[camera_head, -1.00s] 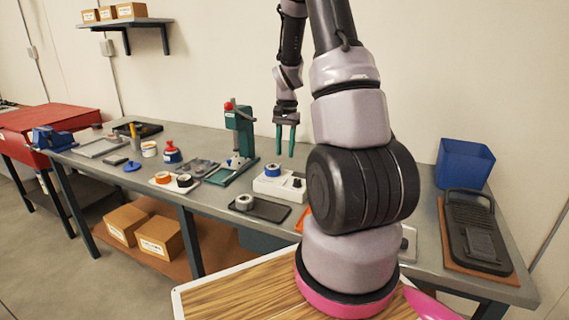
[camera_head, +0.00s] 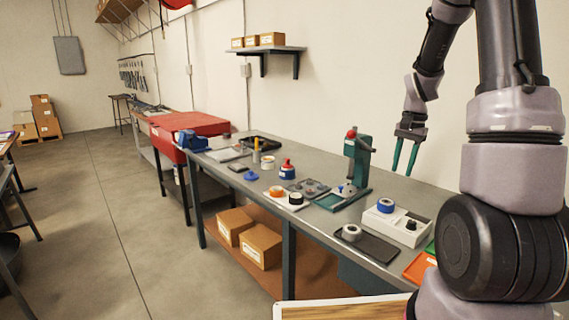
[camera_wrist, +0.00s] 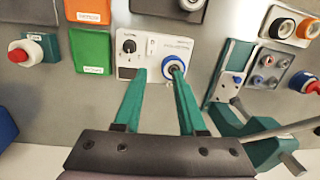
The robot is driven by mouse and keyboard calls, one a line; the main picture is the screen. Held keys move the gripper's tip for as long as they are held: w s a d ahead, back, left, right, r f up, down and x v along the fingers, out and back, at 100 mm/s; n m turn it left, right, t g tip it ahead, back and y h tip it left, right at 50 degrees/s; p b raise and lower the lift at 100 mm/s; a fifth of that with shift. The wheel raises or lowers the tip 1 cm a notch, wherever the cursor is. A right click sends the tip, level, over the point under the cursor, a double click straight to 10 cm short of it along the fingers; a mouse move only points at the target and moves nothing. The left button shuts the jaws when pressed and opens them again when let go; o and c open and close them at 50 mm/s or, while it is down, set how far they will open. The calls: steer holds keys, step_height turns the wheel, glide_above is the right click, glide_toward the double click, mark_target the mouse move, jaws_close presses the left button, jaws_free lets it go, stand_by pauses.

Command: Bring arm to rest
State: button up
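My arm is raised at the right of the head view. My gripper (camera_head: 402,171) hangs fingers-down above the workbench (camera_head: 338,226), to the right of the green press (camera_head: 357,160). Its two green fingers are apart with nothing held between them. In the wrist view the gripper (camera_wrist: 159,76) also shows open. Below the fingers is a white box with a dial (camera_wrist: 130,60) and a blue ring (camera_wrist: 173,62), apart from the fingers as far as I can tell.
A red cabinet (camera_head: 190,122) stands at the bench's far end. Cardboard boxes (camera_head: 260,246) sit on its lower shelf. A wall shelf (camera_head: 278,49) holds small boxes. Red button, orange and green trays and pots lie on the bench. The floor (camera_head: 90,200) at left is open.

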steer(key=s+a+r+n+t, duration=0.1)
steer(key=s+a+r+t, duration=0.1)
steer(key=s+a+r, duration=0.35)
steer(key=s+a+r+n+t, duration=0.1)
steer(key=s+a+r+n, duration=0.1)
steer(key=r, duration=0.7)
steer(key=s+a+r+n+t, duration=0.1)
steer(key=s+a+r+t, duration=0.1)
steer(key=s, duration=0.4)
steer(key=s+a+r+n+t+y, duration=0.1)
steer(key=s+a+r+t, duration=0.1)
steer(key=s+a+r, duration=0.2)
steer(key=s, duration=0.3)
steer(key=shift+s+a+r+n, duration=0.15)
steer(key=shift+s+a+n, duration=0.05)
steer(key=shift+s+n, duration=0.1)
steer(key=shift+w, duration=0.1)
